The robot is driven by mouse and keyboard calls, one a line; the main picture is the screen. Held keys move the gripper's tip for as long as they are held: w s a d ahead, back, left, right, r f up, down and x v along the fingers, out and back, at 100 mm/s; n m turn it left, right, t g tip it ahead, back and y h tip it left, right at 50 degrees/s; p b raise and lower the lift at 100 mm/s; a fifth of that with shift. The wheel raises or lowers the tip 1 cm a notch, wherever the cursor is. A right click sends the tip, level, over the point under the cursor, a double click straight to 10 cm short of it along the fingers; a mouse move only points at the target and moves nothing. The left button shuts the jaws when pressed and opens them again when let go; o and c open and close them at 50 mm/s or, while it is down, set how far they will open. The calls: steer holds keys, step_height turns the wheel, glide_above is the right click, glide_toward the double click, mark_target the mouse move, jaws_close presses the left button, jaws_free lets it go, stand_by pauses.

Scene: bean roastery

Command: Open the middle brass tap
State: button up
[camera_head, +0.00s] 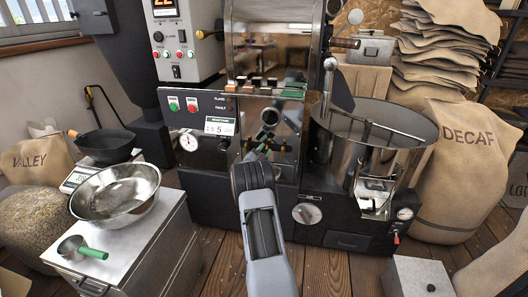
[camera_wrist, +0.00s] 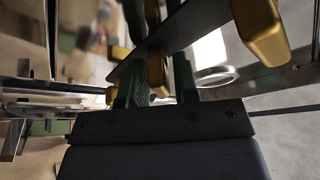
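My gripper (camera_head: 262,150) is at the front of the roaster, below the polished panel. Its two green fingers also show in the wrist view (camera_wrist: 162,85), with a gap between them. A dark flat bar (camera_wrist: 150,52) crosses at a slant close to the fingers. A brass block (camera_wrist: 262,30) is at the upper right of the wrist view, and a smaller brass piece (camera_wrist: 118,54) is left of the fingers. Something brass shows in the gap, but I cannot tell whether the fingers touch it. Which brass piece is the middle tap cannot be told; my arm hides much there in the head view.
A row of small coloured tags or levers (camera_head: 257,82) lines the ledge above. The cooling drum (camera_head: 385,125) stands right of my arm. A steel cabinet (camera_head: 150,240) with a metal bowl (camera_head: 115,192) is at left. Wooden floor (camera_head: 325,265) shows around my arm.

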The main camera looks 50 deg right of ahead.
jaws_close()
steer(key=shift+f+n, duration=0.1)
steer(key=shift+n, duration=0.2)
steer(key=n+t+b, duration=0.1)
steer(key=n+b, duration=0.1)
steer(key=n, duration=0.1)
steer(key=shift+f+t, duration=0.1)
steer(key=shift+t, duration=0.2)
steer(key=shift+n+t+y+b, duration=0.3)
steer(key=shift+n+t+b, duration=0.65)
steer(key=shift+n, duration=1.05)
steer(key=shift+n+t+y+b, duration=0.3)
steer(key=shift+n+t+b, duration=0.3)
steer(key=shift+n+t, duration=1)
steer(key=shift+r+n+g, duration=0.2)
steer(key=shift+n+g, duration=0.25)
steer(key=shift+n, duration=0.15)
steer(key=shift+o, duration=1.4)
jaws_free()
steer(key=shift+f, duration=0.1)
